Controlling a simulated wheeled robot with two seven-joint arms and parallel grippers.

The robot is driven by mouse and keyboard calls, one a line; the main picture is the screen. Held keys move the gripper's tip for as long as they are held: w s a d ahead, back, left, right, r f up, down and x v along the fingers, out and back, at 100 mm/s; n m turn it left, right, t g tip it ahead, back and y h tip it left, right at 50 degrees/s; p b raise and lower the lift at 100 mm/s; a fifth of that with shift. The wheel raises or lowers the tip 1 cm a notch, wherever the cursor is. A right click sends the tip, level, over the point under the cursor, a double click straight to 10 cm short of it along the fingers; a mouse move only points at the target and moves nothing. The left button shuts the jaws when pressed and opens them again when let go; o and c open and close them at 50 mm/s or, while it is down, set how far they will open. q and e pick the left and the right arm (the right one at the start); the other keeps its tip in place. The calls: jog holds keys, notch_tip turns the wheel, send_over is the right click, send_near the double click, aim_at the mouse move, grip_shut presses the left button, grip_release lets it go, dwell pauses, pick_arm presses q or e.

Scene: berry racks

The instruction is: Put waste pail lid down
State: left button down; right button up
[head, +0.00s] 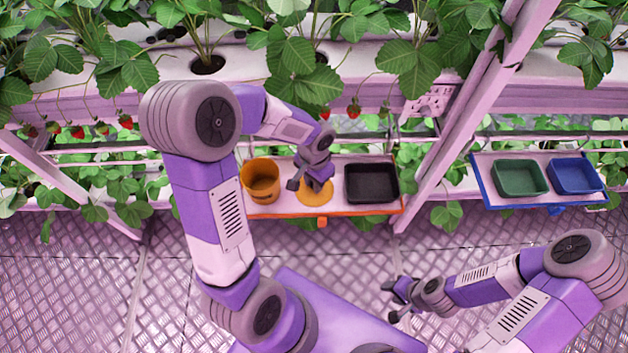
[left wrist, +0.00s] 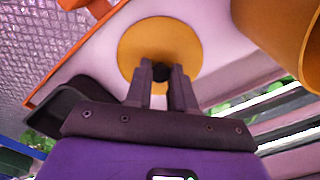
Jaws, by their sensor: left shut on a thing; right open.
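The waste pail lid (head: 318,196) is a flat orange-yellow disc with a dark knob. It lies at or just above the shelf tray between the pail and a black bin; I cannot tell if it touches. In the left wrist view the lid (left wrist: 135,45) is below my left gripper (left wrist: 163,75), whose fingers are shut on the knob. My left gripper also shows in the head view (head: 310,184). The waste pail (head: 261,182) is orange, uncovered, and stands left of the lid. My right gripper (head: 392,300) is open and empty above the floor, away from the trays.
The tray (head: 280,211) has an orange front edge and also holds the black bin (head: 371,186). A blue-edged tray (head: 487,201) on the right holds a green bin (head: 519,178) and a blue bin (head: 574,177). Strawberry plants and red berries hang above.

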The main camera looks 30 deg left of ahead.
pick_arm(q)
jog(key=c, duration=1)
grip_release()
jog(key=shift+f, duration=0.15)
jog(key=shift+o, duration=0.2)
jog(key=shift+r, duration=0.25)
notch_tip(320, 180, up, 12)
jog(key=p, duration=0.4)
